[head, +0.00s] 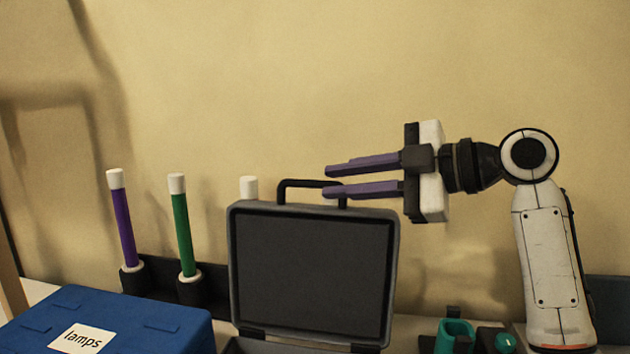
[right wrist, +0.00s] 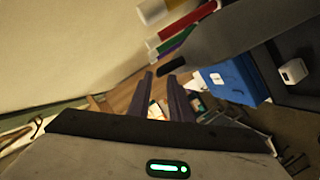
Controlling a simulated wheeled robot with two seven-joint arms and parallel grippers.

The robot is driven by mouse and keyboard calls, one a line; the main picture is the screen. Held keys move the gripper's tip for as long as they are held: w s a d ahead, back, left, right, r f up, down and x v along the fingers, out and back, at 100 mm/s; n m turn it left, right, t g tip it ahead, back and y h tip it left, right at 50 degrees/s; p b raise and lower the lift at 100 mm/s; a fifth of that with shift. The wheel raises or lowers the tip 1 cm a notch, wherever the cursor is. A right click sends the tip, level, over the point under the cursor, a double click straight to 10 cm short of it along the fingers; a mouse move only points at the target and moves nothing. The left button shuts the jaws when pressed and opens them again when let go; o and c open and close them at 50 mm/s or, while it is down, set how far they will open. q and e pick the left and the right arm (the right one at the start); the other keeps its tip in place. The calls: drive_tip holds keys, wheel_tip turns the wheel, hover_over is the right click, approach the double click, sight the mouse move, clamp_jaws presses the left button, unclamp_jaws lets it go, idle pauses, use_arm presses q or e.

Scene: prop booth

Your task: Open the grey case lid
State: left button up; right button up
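The grey case lid (head: 312,270) stands upright in the head view, raised from the case base (head: 290,346), whose edge shows at the bottom of the picture. A black handle (head: 300,183) sits on the lid's top edge. My right gripper (head: 325,181) reaches in from the right at the handle's height. Its two purple fingers are apart, and the lower one overlaps the handle's right end; I cannot tell whether they touch. The right wrist view shows a gap between the fingers, the lid (right wrist: 225,40) and its handle (right wrist: 173,66) beyond. My left gripper is out of view.
A blue box labelled "lamps" (head: 140,318) lies at the lower left. Purple (head: 123,226) and green (head: 182,225) tubes stand in black holders behind, with another white-capped tube (head: 249,187) mostly hidden by the lid. A teal cup-like item (head: 456,332) is at the lower right.

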sight(324, 184)
drive_tip(key=x, duration=0.5)
drive_tip(key=shift+w+f, duration=0.1)
drive_tip(key=shift+f, duration=0.05)
clamp_jaws()
